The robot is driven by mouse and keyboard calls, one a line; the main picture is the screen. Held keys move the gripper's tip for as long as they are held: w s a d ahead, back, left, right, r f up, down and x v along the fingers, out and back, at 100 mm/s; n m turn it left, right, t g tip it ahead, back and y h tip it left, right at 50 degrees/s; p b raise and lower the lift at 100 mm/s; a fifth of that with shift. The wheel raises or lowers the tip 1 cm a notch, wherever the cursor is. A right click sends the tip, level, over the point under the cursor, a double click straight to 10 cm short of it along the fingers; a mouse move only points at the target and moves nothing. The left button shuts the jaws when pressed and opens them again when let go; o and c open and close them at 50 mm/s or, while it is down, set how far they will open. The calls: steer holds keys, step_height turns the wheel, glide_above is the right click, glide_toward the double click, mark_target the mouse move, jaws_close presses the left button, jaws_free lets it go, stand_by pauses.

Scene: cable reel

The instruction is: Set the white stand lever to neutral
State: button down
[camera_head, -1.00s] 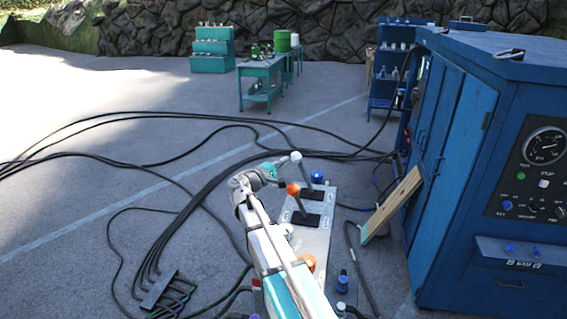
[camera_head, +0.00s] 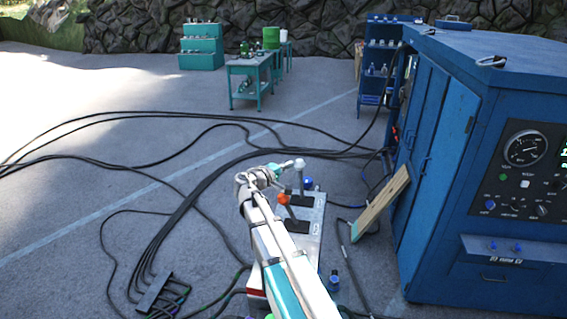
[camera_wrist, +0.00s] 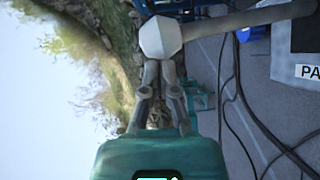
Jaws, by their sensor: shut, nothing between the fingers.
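The white stand lever has a pale knob (camera_head: 299,164) on a grey stem and stands nearly upright on the stand's panel (camera_head: 311,240). Its faceted white knob (camera_wrist: 160,37) fills the top middle of the wrist view, with the stem running off to the right. My gripper (camera_head: 288,167) is at the left side of this knob in the head view. In the wrist view my gripper's fingers (camera_wrist: 161,66) are together, with their tips right at the knob's edge, apparently touching it. Nothing is held between them.
An orange-knobbed lever (camera_head: 283,198) leans left, nearer than the white one, close to my arm. A blue knob (camera_head: 308,182) sits at the panel's far end. A wooden plank (camera_head: 381,204) leans against the blue cabinet (camera_head: 435,170) at right. Black cables (camera_head: 190,205) cross the ground at left.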

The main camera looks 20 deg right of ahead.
steer(key=shift+s+d+r, duration=0.2)
steer(key=shift+s+d, duration=0.2)
steer(key=shift+d, duration=0.15)
steer(key=shift+w+a, duration=0.1)
steer(key=w+a+r+p+v, duration=0.1)
steer(key=w+v, duration=0.1)
steer(key=v, duration=1)
steer(key=shift+a+p, duration=0.3)
steer(key=shift+a, duration=0.05)
